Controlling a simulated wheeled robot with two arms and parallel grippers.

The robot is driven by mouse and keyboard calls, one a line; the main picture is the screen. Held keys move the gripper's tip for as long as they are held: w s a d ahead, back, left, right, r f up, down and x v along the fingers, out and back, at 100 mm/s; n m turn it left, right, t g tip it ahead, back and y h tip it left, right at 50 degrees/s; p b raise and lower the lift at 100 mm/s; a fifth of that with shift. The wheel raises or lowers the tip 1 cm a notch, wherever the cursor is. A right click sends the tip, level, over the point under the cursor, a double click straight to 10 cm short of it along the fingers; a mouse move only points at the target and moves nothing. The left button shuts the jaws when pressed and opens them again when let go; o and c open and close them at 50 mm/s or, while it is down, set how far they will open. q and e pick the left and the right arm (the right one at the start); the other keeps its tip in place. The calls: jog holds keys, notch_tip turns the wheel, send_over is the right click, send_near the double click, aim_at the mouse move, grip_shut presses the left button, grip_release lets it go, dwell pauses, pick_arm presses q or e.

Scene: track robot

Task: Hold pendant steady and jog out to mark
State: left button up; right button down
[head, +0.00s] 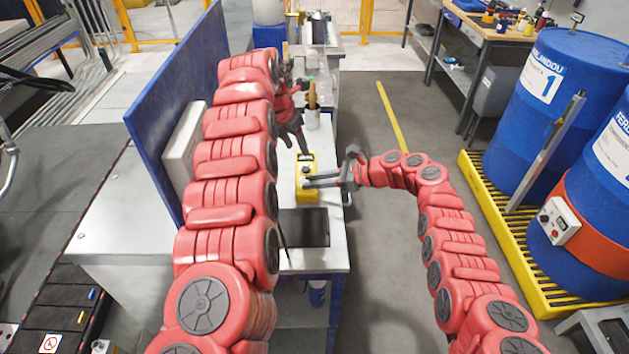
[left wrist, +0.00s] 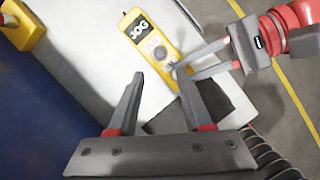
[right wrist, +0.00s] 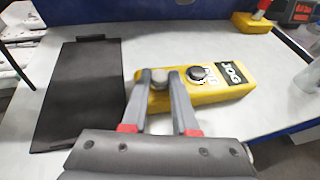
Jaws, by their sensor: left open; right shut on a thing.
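The yellow pendant (head: 303,192) with a black JOG label lies on the white worktop; it also shows in the left wrist view (left wrist: 136,22) and the right wrist view (right wrist: 216,92). It carries a round dark dial (right wrist: 197,73) and, near one end, a grey knob (right wrist: 159,77). My right gripper (right wrist: 159,76) is shut on that knob, coming from the right in the head view (head: 306,182). My left gripper (left wrist: 160,75) is open and empty over the pendant, at its far end in the head view (head: 302,148). I cannot make out a mark.
A dark flat panel (head: 304,228) lies on the worktop beside the pendant. A blue wall (head: 170,110) borders the worktop on the left. Another yellow block (left wrist: 22,25) sits farther along. Blue drums (head: 562,110) stand on a yellow pallet at the right, with open floor between.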

dwell(0.8)
pick_arm(q)
grip_shut()
